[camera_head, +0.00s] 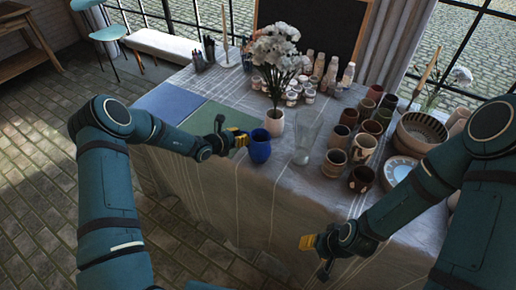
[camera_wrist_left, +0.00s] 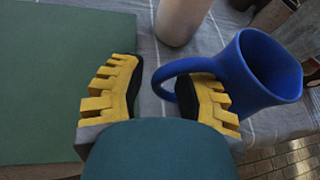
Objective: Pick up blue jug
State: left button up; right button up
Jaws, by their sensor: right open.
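The blue jug (camera_head: 260,149) stands upright near the front edge of the cloth-covered table (camera_head: 285,185). In the left wrist view the jug (camera_wrist_left: 243,75) is at the right, with its handle turned towards my left gripper (camera_wrist_left: 155,90). The gripper's fingers are apart. The handle loop reaches between them, beside the right finger, which appears to sit in the loop; contact is unclear. In the head view my left gripper (camera_head: 232,137) is just left of the jug. My right gripper (camera_head: 313,257) is open and empty, low in front of the table.
A flower vase (camera_head: 274,122) stands close behind the jug. A clear glass vessel (camera_head: 302,148) is to its right, then several brown cups (camera_head: 348,140) and a bowl (camera_head: 420,132). Green (camera_head: 208,118) and blue (camera_head: 170,102) mats lie flat at the left.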

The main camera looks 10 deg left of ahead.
pick_arm(q)
grip_shut()
jog(key=shift+r, duration=0.2)
